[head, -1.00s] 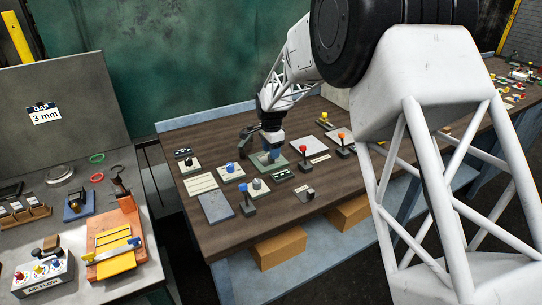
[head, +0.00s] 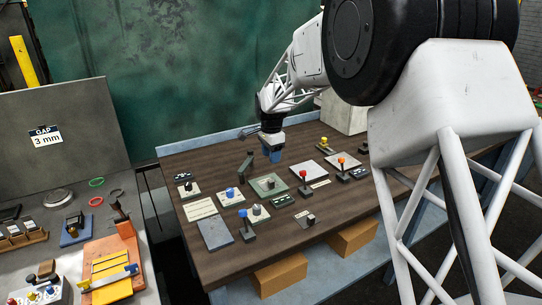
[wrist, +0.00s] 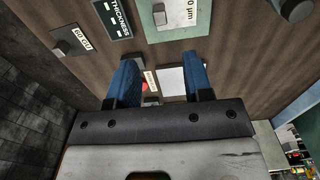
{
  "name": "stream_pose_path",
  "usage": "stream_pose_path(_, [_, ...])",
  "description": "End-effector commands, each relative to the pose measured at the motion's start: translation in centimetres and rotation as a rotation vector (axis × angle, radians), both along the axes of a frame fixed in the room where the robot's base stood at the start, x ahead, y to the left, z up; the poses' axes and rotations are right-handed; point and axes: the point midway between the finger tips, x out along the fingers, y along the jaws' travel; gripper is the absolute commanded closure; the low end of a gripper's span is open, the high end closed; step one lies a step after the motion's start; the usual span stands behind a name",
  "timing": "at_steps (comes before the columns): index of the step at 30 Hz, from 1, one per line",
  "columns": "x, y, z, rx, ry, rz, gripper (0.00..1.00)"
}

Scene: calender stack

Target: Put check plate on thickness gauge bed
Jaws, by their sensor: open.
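My gripper (head: 273,154) is above and behind the bed, apart from the plate. Its two blue fingers (wrist: 162,62) are spread and nothing is between them. The plate's exact seating on the bed is too small to tell.
A dark upright post (head: 246,166) stands at the bed's back left. A dark "THICKNESS" panel (wrist: 110,18) is beside the bed. Red and orange knobbed levers (head: 303,178) stand to the right. Blue-knobbed plates and a grey slab (head: 214,233) lie to the left and front.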

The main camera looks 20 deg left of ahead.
Motion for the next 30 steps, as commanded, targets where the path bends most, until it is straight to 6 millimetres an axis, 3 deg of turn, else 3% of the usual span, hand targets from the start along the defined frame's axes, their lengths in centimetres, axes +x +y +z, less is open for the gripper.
stream_pose_path(20, [0.0,-0.1,0.1,0.000,0.000,0.001,0.54])
stream_pose_path(26, [-0.7,-1.9,1.3,0.004,-0.006,0.019,0.54])
stream_pose_path(30, [-1.8,-4.9,3.3,0.007,-0.017,0.052,0.54])
